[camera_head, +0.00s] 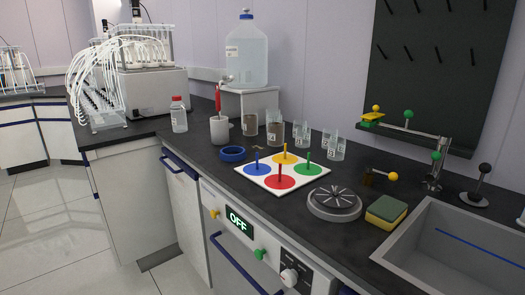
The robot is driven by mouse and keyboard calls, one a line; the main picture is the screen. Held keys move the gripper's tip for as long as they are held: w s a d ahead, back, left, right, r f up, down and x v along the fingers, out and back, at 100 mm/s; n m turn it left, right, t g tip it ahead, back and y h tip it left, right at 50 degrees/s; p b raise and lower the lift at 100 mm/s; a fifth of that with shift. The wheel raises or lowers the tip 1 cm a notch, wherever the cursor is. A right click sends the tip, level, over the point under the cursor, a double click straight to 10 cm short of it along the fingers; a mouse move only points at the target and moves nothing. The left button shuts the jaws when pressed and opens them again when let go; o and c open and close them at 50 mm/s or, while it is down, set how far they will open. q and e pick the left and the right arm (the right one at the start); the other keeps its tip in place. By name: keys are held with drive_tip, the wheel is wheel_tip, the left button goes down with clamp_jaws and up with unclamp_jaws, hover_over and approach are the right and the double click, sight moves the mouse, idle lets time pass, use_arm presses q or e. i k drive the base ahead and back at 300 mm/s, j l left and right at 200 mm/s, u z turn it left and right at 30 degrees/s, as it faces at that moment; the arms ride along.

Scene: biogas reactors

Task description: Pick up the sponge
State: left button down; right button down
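The sponge (386,212) lies on the dark countertop near the right side of the head view. It has a green top and a yellow body. It sits just left of the sink's edge and right of a round grey disc. Nothing covers it and nothing touches it from above. Neither of my grippers shows in this view.
The round grey disc (334,204) and a white board with coloured pegs (246,176) stand left of the sponge. The grey sink (408,246) is at the right. A tap (432,176) and a black-knobbed lever (476,196) stand behind. Glass beakers (335,149) stand farther back.

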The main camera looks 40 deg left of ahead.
sight(386, 213)
drive_tip(key=j+z, duration=0.9)
drive_tip(key=k+j+z, duration=0.1)
drive_tip(key=j+z, duration=0.2)
drive_tip(key=z, duration=0.15)
